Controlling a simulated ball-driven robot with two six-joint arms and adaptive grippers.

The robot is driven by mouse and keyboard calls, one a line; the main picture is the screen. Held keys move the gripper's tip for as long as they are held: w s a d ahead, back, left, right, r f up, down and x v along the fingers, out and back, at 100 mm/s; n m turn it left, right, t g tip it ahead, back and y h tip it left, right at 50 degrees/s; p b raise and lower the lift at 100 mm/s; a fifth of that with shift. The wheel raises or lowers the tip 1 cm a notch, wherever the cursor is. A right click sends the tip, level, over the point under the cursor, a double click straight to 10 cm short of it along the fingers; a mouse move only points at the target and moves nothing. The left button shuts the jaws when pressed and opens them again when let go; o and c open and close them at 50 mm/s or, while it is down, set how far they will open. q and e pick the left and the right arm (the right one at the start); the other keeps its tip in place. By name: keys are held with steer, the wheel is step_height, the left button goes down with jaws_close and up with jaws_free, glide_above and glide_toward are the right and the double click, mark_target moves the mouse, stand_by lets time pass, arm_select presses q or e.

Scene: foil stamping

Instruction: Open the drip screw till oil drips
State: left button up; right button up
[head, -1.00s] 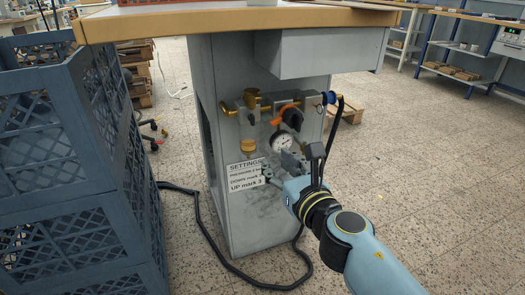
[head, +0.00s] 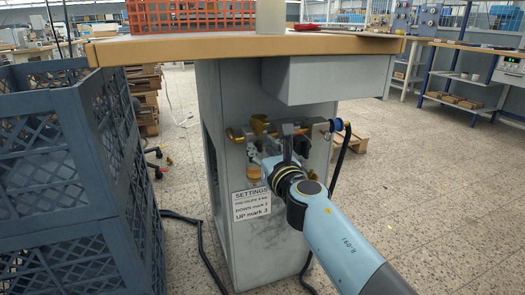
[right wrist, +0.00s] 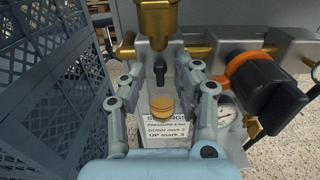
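The oiler is on the cabinet front, with a brass top (head: 259,124) and an amber oil bowl (head: 253,173) below it. In the right wrist view the brass top (right wrist: 156,22) is at the upper middle, with a small dark piece (right wrist: 159,72) under it and the amber bowl (right wrist: 162,105) lower. I cannot tell which part is the drip screw. No falling drop shows. My right gripper (right wrist: 160,64) is open, its fingers on either side of the dark piece, with gaps visible. In the head view it (head: 274,146) covers part of the fittings. My left gripper is out of view.
To the right is an orange-ringed black knob (right wrist: 262,82), with a pressure gauge (right wrist: 226,112) partly hidden below. A settings sign (head: 251,204) is on the cabinet. Blue crates (head: 60,190) stand close on the left. The tabletop edge (head: 240,48) overhangs above. A black hose hangs at right.

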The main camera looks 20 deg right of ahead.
jaws_close()
stand_by(0.5)
steer(key=m, duration=0.5)
steer(key=shift+d+m, duration=0.1)
steer(key=shift+m, duration=0.2)
steer(key=shift+f+m, duration=0.1)
steer(key=shift+m, duration=2)
